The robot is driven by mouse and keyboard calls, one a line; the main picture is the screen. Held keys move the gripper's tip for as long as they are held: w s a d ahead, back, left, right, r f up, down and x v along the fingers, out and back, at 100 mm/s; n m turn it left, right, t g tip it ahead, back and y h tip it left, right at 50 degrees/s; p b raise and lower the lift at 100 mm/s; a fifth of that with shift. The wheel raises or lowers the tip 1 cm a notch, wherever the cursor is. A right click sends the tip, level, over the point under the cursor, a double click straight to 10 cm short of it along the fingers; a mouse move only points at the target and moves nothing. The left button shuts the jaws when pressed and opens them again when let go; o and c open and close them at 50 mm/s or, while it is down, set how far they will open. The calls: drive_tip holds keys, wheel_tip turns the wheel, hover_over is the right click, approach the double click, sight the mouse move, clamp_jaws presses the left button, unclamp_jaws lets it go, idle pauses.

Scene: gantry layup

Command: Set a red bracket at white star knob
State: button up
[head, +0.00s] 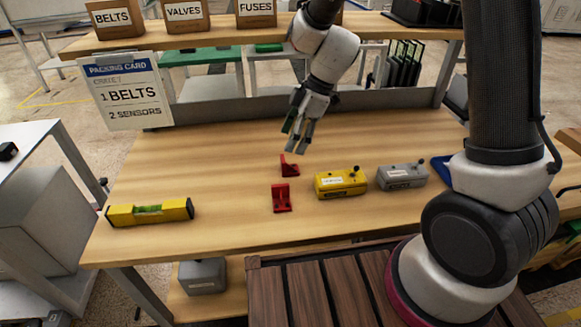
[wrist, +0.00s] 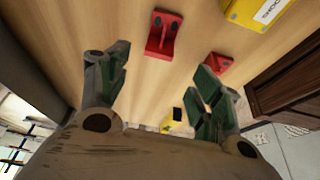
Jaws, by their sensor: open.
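Two red brackets stand on the wooden bench: a far one (head: 289,168) and a near one (head: 281,199). Both also show in the wrist view, one near the top middle (wrist: 163,36) and one farther right (wrist: 219,63). My gripper (head: 299,138) is open and empty, above the bench and just behind the far bracket. In the wrist view its green-padded fingers (wrist: 160,82) are spread apart with nothing between them. I cannot make out a white star knob in either view.
Right of the brackets are a yellow block (head: 341,182) and a grey block (head: 402,176), each with dark knobs. A yellow level (head: 149,212) lies at the left. A packing card (head: 127,91) and labelled boxes, such as FUSES (head: 257,13), are behind. The bench between level and brackets is clear.

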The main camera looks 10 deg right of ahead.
sight(290, 165)
drive_tip(key=x, duration=0.7)
drive_tip(key=shift+w+f, duration=0.1)
drive_tip(key=shift+f, duration=0.35)
drive_tip(key=c, duration=1.4)
